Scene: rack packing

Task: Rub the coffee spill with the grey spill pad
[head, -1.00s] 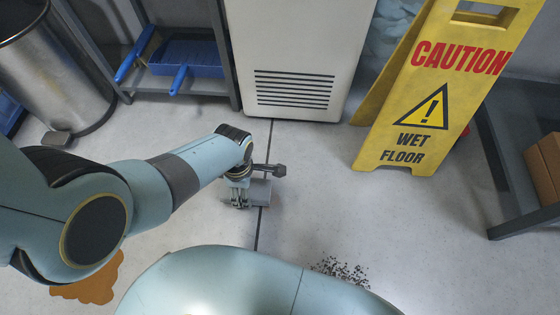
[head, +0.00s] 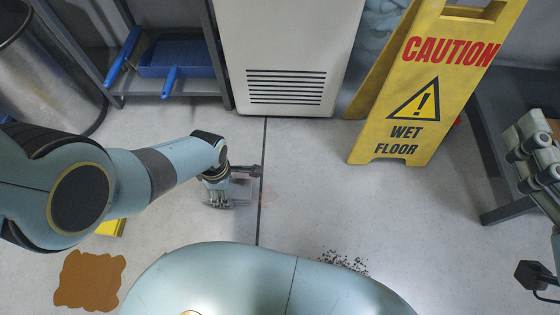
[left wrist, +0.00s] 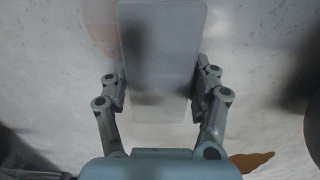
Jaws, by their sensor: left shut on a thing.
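My left gripper (head: 222,192) is shut on the grey spill pad (left wrist: 160,60), low over the floor in front of the white cabinet; whether the pad touches the floor I cannot tell. In the left wrist view, the pad lies between both fingers. A faint tan stain (left wrist: 101,28) shows beside and partly under the pad. A darker brown spill (head: 90,281) lies on the floor at the lower left, apart from the pad. I cannot tell which mark is the coffee. My right gripper (head: 528,145) is at the right edge, partly cut off; its opening is unclear.
A yellow wet-floor sign (head: 415,90) stands right of the white cabinet (head: 290,50). Dark crumbs (head: 343,262) lie near my base. A yellow object (head: 111,228) shows behind my left arm. A shelf with a blue tray (head: 180,57) and a metal bin (head: 45,75) are left.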

